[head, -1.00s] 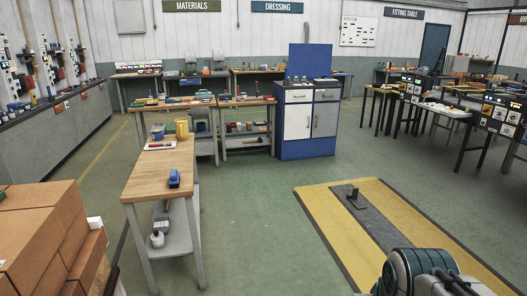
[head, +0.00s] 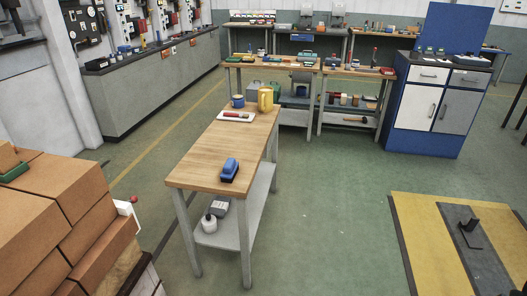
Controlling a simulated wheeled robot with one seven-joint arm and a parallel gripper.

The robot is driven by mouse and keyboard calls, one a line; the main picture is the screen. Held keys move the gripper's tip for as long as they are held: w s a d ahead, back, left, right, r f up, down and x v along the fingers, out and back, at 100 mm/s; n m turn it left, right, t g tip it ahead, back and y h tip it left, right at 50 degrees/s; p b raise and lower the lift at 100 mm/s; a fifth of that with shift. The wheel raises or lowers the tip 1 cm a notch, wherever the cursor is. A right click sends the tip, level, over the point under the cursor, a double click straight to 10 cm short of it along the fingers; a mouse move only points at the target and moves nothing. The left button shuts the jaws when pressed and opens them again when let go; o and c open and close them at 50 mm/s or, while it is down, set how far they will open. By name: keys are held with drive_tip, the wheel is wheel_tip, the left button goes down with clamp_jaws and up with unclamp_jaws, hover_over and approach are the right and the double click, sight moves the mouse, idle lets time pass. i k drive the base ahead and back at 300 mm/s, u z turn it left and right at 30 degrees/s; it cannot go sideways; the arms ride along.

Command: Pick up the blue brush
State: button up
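The blue brush (head: 230,168) lies on the near end of a wooden-topped table (head: 205,165), close to its front right edge. It has a blue upper body over a darker base. Nothing touches it. My gripper is not in view.
A yellow jug (head: 265,99), a blue mug (head: 238,101) and a white tray (head: 235,117) stand at the table's far end. Stacked brown boxes (head: 70,240) fill the lower left. Green floor (head: 325,220) is open right of the table, before a yellow-bordered mat (head: 420,235).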

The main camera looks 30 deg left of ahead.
sight(231, 168)
drive_tip(key=u, duration=0.25)
drive_tip(key=i, duration=1.65)
drive_tip(key=u, duration=1.2)
drive_tip(key=i, duration=0.95)
drive_tip(key=u, duration=1.35)
drive_tip(key=i, duration=0.5)
drive_tip(key=u, duration=0.3)
